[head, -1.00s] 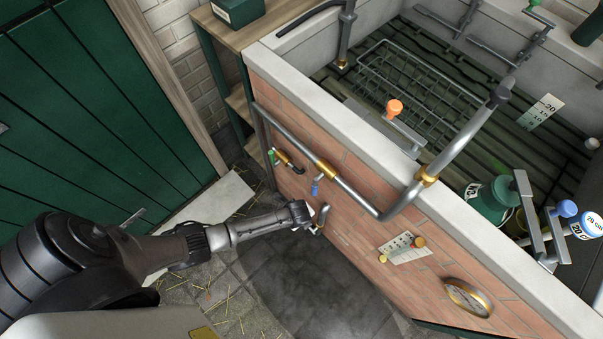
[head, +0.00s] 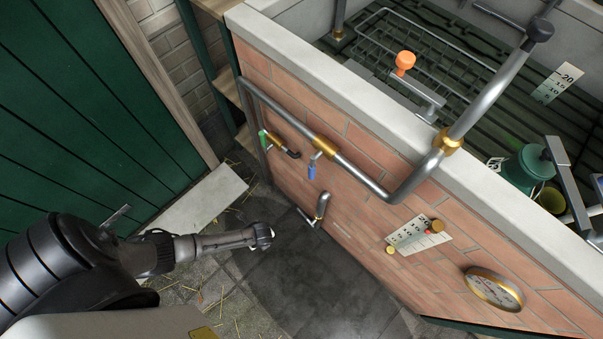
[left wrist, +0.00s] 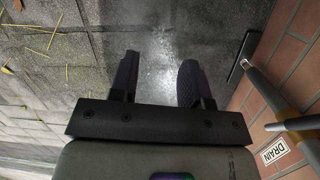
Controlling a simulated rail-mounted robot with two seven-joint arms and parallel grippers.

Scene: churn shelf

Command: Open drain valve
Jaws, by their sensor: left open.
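My left gripper (head: 266,236) is open and empty, over the paved floor left of the brick wall of the tub. In the left wrist view its two dark fingers (left wrist: 160,82) are apart with only floor between them. A bent metal fitting with a lever (head: 318,209) sticks out low on the brick wall, a short way up and right of the gripper. In the left wrist view a grey pipe (left wrist: 262,88) with a dark bar at its end lies right of the fingers, apart from them. A white DRAIN label (left wrist: 274,152) is on the bricks beside it.
A grey pipe with brass collars (head: 326,147) runs along the brick wall, with green-handled (head: 263,138) and blue-handled (head: 312,168) taps. A label plate (head: 415,234) and a round gauge (head: 494,288) are farther right.

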